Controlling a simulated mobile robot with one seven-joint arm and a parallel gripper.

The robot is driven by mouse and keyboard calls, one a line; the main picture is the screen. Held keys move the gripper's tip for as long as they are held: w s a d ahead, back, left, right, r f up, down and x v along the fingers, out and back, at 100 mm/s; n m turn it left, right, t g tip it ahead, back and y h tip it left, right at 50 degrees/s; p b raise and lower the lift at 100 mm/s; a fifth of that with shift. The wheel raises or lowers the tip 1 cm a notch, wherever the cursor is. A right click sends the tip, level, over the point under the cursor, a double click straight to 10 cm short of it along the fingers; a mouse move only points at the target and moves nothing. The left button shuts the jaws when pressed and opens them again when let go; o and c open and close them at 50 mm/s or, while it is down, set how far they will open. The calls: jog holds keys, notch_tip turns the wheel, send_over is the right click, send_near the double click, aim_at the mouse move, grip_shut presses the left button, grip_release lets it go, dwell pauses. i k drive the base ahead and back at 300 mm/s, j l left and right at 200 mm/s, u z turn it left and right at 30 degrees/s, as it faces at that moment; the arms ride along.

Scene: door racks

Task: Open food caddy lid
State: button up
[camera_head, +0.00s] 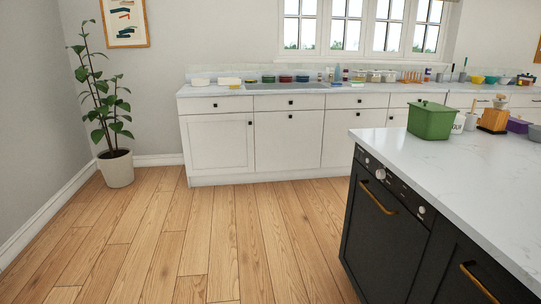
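A green box-shaped caddy (430,121) stands upright on the white island worktop at the right, near its far left corner. Its green lid (432,107) appears closed on top, with a small raised part at the upper left. I take this to be the food caddy, though no label on it can be read. My gripper is not in view, and nothing touches the caddy.
The island (480,170) has a dark front with brass handles. A white pot (458,124), a wooden block (493,120) and a purple container (517,125) stand right of the caddy. White cabinets (288,139) line the back wall. A potted plant (117,168) stands left. The wooden floor (205,235) is clear.

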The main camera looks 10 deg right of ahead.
aim_at(431, 107)
jog(key=i+j+z, duration=0.15)
jog(key=i, duration=1.05)
jog(key=i+z, duration=0.1)
jog(key=z, duration=1.3)
jog(key=i+j+z, duration=0.2)
jog(key=j, duration=0.15)
jog(key=i+j+z, duration=0.2)
jog(key=j, duration=0.15)
jog(key=j+z, duration=0.2)
jog(key=j, duration=0.15)
jog(key=j+z, duration=0.2)
jog(key=j, duration=0.2)
jog(key=i, duration=0.9)
